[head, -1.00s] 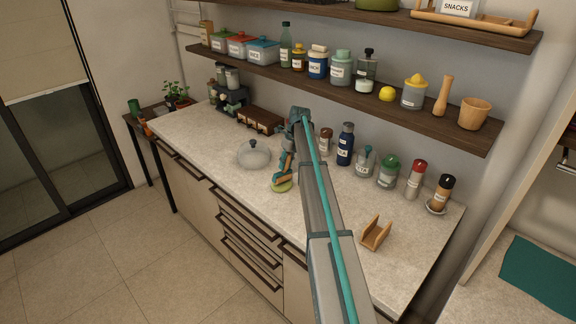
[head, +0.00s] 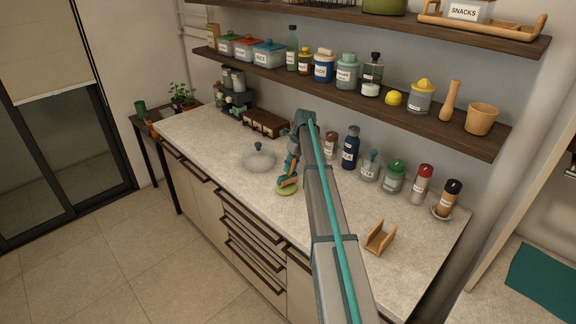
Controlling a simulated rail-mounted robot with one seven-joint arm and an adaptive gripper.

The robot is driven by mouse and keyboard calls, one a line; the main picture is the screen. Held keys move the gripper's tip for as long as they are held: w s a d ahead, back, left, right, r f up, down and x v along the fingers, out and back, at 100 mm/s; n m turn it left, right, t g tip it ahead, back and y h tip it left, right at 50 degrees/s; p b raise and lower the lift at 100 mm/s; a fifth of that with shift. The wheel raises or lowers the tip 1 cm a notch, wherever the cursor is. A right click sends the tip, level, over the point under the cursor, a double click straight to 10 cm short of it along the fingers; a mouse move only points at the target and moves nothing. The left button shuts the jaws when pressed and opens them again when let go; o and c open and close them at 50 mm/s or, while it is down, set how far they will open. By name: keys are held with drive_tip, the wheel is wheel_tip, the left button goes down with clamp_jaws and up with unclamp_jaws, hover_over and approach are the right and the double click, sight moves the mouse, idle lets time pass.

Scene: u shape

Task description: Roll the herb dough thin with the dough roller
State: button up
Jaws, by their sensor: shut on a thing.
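The herb dough (head: 286,190) is a small, flat, pale green round on the light counter, near its front edge. My gripper (head: 287,179) is right above it, pointing down, at the end of my arm reaching across the counter. It is shut on a small wood-coloured thing, which looks like the dough roller (head: 289,182), low over the dough. The roller is small in the view and partly covered by the gripper, so I cannot tell whether it touches the dough.
A domed glass lid (head: 259,160) sits close left of the dough. Several jars and bottles, including a dark blue bottle (head: 350,148), line the wall side. A wooden holder (head: 380,237) stands at the right. The counter (head: 205,152) is clear toward the left front.

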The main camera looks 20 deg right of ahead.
drive_tip(key=shift+w+a, duration=0.2)
drive_tip(key=shift+w, duration=0.5)
drive_tip(key=shift+w+a, duration=0.2)
drive_tip(key=shift+w, duration=0.45)
drive_tip(key=shift+s+d, duration=0.2)
drive_tip(key=shift+s, duration=0.4)
drive_tip(key=shift+s+d, duration=0.15)
drive_tip(key=shift+s, duration=0.4)
drive_tip(key=shift+w+a+f, duration=0.1)
drive_tip(key=shift+w+a, duration=0.1)
drive_tip(key=shift+w, duration=0.35)
drive_tip(key=shift+w+a, duration=0.2)
drive_tip(key=shift+w, duration=0.35)
drive_tip(key=shift+s+d, duration=0.25)
drive_tip(key=shift+s, duration=0.5)
drive_tip(key=shift+s+d, duration=0.2)
drive_tip(key=shift+s, duration=0.55)
drive_tip(key=s, duration=0.1)
drive_tip(key=s+d, duration=0.1)
drive_tip(key=shift+s, duration=0.35)
